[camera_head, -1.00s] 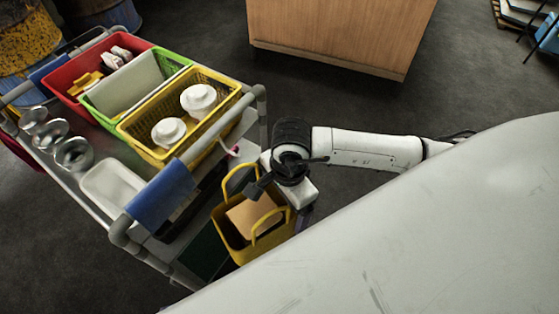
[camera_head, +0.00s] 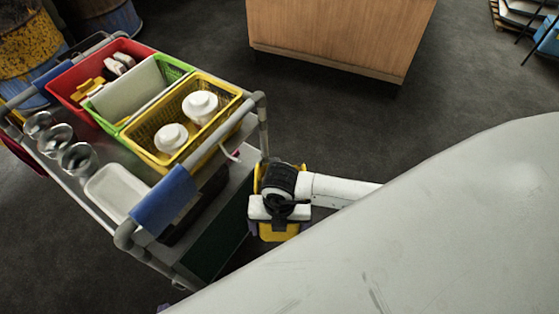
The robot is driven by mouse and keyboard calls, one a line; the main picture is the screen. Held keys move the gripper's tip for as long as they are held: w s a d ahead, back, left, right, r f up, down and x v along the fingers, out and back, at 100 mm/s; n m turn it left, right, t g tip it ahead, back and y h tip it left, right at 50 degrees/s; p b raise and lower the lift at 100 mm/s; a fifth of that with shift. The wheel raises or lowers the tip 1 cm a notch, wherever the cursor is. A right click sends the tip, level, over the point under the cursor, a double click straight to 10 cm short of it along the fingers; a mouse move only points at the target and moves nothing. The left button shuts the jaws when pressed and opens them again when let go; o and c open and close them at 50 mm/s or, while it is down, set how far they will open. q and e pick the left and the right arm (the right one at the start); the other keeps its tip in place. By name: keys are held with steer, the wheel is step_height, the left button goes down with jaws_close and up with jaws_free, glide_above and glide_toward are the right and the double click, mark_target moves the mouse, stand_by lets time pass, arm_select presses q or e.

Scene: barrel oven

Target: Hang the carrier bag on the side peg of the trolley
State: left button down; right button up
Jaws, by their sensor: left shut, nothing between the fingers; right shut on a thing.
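The yellow carrier bag (camera_head: 278,236) is at the right end of the trolley (camera_head: 263,122). My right gripper (camera_head: 279,208) is above it and shut on it, hiding most of the bag. Only yellow strips show around the wrist, and the handles and fingertips cannot be made out. A pale peg (camera_head: 231,153) sticks out on the trolley's near right side, below the yellow basket. The bag is to the right of this peg and a visible gap separates them. My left gripper cannot be made out in the view.
The trolley top carries red, green and yellow (camera_head: 160,150) baskets, a white tray (camera_head: 117,190) and several metal bowls (camera_head: 78,158). A blue-sleeved handle (camera_head: 163,200) stands at its near end. A wooden cabinet (camera_head: 330,35) is behind. Dark floor between them is clear.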

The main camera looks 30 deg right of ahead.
steer(key=m, duration=0.1)
steer(key=f+m, duration=0.1)
steer(key=m, duration=0.1)
steer(key=shift+s+a, duration=0.15)
steer(key=shift+s, duration=0.05)
steer(key=w+a+f+b, duration=0.1)
steer(key=w+a+b, duration=0.3)
steer(key=w+b, duration=0.3)
steer(key=shift+w+a+f, duration=0.15)
steer(key=shift+w+f, duration=0.15)
steer(key=shift+w, duration=0.55)
stand_by(0.4)
stand_by(0.4)
steer(key=o, duration=1.1)
